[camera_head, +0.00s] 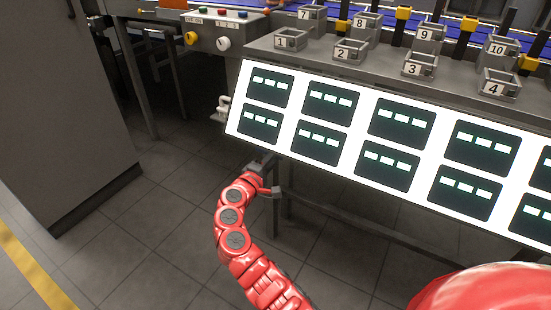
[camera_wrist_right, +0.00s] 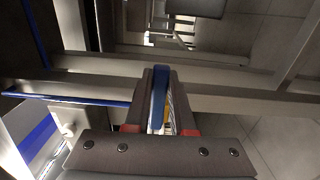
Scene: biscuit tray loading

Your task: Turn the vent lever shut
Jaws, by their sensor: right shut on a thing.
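My right gripper (camera_wrist_right: 160,130) shows in the right wrist view, shut on a narrow blue piece (camera_wrist_right: 159,98) that stands upright between the fingers. Thin white and orange edges show beside the piece. I cannot tell from its shape whether it is the vent lever. My left gripper (camera_head: 267,179) is in the head view, near the lower left corner of the lit panel. It is too small to tell whether its fingers are open. The right gripper is not visible in the head view, and I cannot identify the vent lever there.
The white panel (camera_head: 296,110) with dark screens slopes below a bench carrying several numbered grey bins (camera_head: 290,39). A control box (camera_head: 212,32) with buttons and knobs stands at the back left. A tall dark cabinet (camera_head: 62,100) is at far left. Tiled floor (camera_head: 165,215) lies clear between.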

